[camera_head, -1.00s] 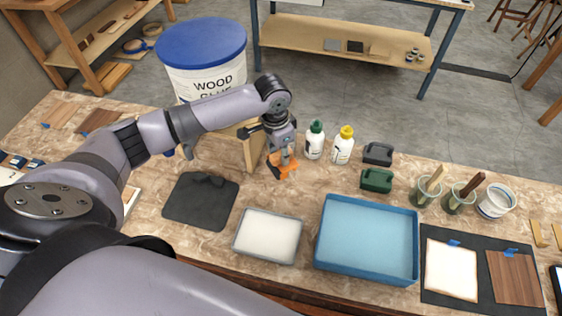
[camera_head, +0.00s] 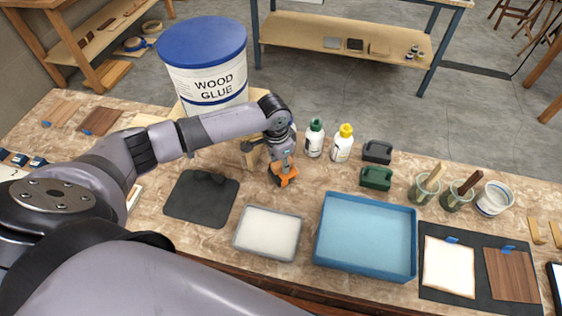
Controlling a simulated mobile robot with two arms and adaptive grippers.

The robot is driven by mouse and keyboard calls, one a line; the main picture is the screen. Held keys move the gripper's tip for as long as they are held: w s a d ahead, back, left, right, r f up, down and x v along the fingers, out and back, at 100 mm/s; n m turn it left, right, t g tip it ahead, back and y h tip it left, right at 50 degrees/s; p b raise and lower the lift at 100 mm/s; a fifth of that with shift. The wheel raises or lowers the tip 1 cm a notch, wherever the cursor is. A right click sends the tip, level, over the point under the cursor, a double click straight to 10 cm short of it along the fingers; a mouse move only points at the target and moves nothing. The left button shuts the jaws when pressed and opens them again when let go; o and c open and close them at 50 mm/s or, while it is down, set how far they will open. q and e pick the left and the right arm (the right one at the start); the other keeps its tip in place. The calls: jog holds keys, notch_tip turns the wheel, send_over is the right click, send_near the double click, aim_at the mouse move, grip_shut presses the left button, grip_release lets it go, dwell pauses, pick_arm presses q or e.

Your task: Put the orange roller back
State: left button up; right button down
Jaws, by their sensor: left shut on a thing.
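The orange roller (camera_head: 285,181) is at the middle of the workbench, left of the glue bottles. My left gripper (camera_head: 284,168) points down and is shut on it, with its fingers partly hidden by the wrist. I cannot tell whether the roller touches the bench. A wooden stand (camera_head: 252,157) is just left of the gripper, partly behind my arm. A black mat (camera_head: 198,205) with small dark rounded shapes at its back edge lies to the front left. My right gripper is not in view.
A white-filled tray (camera_head: 268,234) and an empty blue tray (camera_head: 366,238) lie in front. Behind are a green-capped bottle (camera_head: 314,140), a yellow-capped bottle (camera_head: 342,146), a black block (camera_head: 377,152) and a green block (camera_head: 376,178). A large glue bucket (camera_head: 207,75) stands behind my arm.

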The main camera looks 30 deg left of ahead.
pick_arm(q)
jog(key=shift+o, duration=0.2)
jog(key=shift+s+f, duration=0.4)
jog(key=shift+f, duration=0.1)
jog(key=o, duration=0.7)
jog(key=shift+s+f, duration=0.1)
jog(key=shift+s, duration=0.05)
jog(key=shift+c, duration=0.2)
jog(key=o, duration=0.3)
jog(key=shift+f, duration=0.1)
jog(key=shift+o, duration=0.2)
jog(key=shift+r, duration=0.3)
notch_tip(320, 180, up, 13)
jog(key=b, duration=0.2)
jog(key=shift+a, duration=0.35)
jog(key=shift+s, duration=0.1)
